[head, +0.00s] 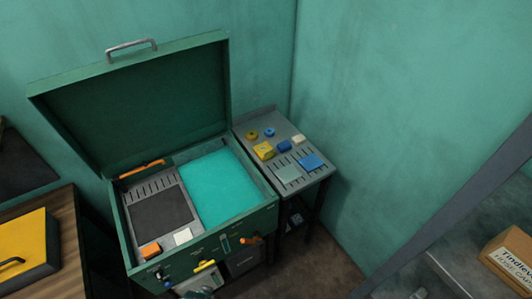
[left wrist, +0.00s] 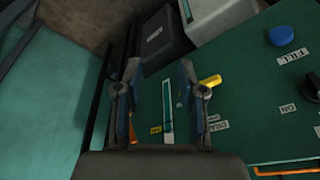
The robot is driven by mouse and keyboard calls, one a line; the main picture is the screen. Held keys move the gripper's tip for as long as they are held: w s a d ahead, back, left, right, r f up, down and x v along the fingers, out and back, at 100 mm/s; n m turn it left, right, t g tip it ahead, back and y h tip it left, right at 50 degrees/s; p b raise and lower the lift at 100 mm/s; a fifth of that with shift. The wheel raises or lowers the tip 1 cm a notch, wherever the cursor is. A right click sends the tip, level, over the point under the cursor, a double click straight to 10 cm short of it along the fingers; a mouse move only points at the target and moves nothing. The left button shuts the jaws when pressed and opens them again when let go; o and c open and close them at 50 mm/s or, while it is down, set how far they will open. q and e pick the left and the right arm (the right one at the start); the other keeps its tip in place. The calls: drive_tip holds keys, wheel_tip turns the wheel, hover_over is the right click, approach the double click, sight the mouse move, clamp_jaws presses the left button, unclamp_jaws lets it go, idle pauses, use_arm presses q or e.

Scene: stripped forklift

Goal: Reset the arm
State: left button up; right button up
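My left gripper (left wrist: 160,70) is open, its two fingers spread apart with nothing held between them. It faces the green front panel (left wrist: 240,110) of the open-lidded green machine, which also shows in the head view (head: 190,262). A yellow handle (left wrist: 209,82) on that panel appears beside the right-hand finger; I cannot tell whether they touch. The yellow handle shows in the head view too (head: 205,266), with a small grey part, likely of my left gripper, below it at the bottom edge. My right gripper is in neither view.
The machine's raised lid (head: 140,105) stands behind its cyan basin (head: 218,188). A blue knob (left wrist: 287,36) and an orange handle (head: 251,240) stick out from the front panel. A grey side table (head: 312,175) holds several small blue and yellow pieces. Floor shows right of it.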

use_arm(q)
drive_tip(key=s+f+g+b, duration=0.1)
drive_tip(key=s+f, duration=0.1)
drive_tip(key=f, duration=0.9)
drive_tip(key=s+f+b, duration=0.1)
drive_tip(key=s+f, duration=0.2)
drive_tip(key=f, duration=0.8)
drive_tip(key=s+a+f+g+b, duration=0.1)
drive_tip(key=s+a+f+b, duration=0.1)
drive_tip(key=s+f, duration=1.3)
drive_tip(key=shift+s+a+f, duration=0.25)
drive_tip(key=shift+s+a, duration=0.25)
drive_tip(key=shift+a, duration=0.2)
